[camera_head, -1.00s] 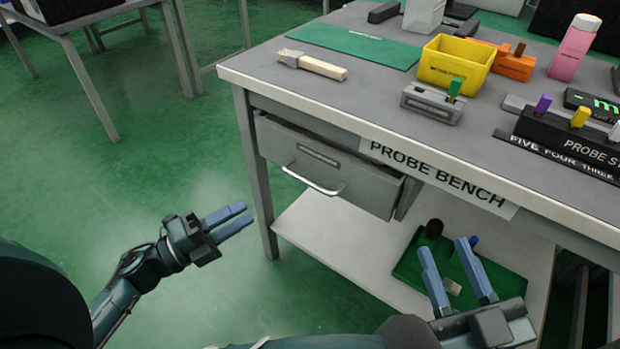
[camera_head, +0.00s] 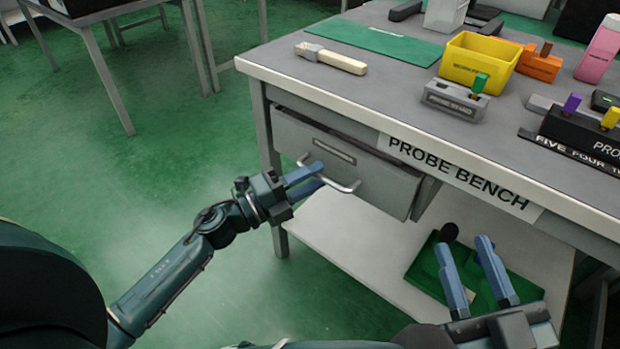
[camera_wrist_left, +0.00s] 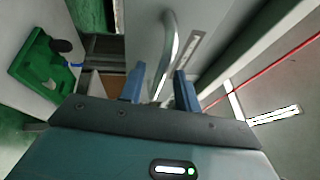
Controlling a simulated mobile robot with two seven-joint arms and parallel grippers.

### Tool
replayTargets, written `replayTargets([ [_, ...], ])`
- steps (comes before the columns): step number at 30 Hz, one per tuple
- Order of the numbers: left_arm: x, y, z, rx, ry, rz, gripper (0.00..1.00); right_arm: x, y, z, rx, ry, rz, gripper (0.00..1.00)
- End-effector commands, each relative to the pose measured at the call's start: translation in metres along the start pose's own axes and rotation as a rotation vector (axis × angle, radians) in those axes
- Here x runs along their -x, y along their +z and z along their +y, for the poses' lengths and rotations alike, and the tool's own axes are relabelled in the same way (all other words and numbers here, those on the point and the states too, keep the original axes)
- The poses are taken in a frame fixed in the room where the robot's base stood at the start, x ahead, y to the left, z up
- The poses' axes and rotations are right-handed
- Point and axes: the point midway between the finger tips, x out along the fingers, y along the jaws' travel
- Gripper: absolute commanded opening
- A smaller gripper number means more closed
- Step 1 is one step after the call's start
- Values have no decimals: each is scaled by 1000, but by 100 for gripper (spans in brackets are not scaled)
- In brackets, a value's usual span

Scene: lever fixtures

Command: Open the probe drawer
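The probe drawer (camera_head: 382,185) is the grey drawer under the bench top, with a label strip and a bar handle (camera_head: 350,187) on its front. Its front stands a little out from the frame at the right side. My left gripper (camera_head: 322,173) is open at the left part of the handle. In the left wrist view, the handle (camera_wrist_left: 170,50) runs between the two blue fingers of my left gripper (camera_wrist_left: 160,85), with space on both sides. The fingers partly hide the handle in the head view. My right gripper (camera_head: 465,246) is open and empty in front of the lower shelf.
The bench (camera_head: 300,85) carries a yellow bin (camera_head: 480,60), a small grey fixture with a green lever (camera_head: 455,98), and a pale-handled tool (camera_head: 332,58). A green tray (camera_head: 425,268) lies on the lower shelf (camera_head: 350,250).

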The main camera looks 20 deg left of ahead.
Motion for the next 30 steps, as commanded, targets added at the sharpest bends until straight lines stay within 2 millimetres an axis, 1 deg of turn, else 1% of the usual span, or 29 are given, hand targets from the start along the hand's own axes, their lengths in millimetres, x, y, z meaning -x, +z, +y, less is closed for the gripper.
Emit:
replayTargets([
  [4,0,0,0,0,0,0,33,-1,-2,1,4,0,5,36],
  [5,0,0,0,0,0,0,31,-1,-2,1,4,0,6,36],
  [16,0,0,0,0,0,0,1,-2,-2,1,6,0,8,36],
  [30,1,0,0,0,0,1,0,0,0,0,2,0,-1,36],
])
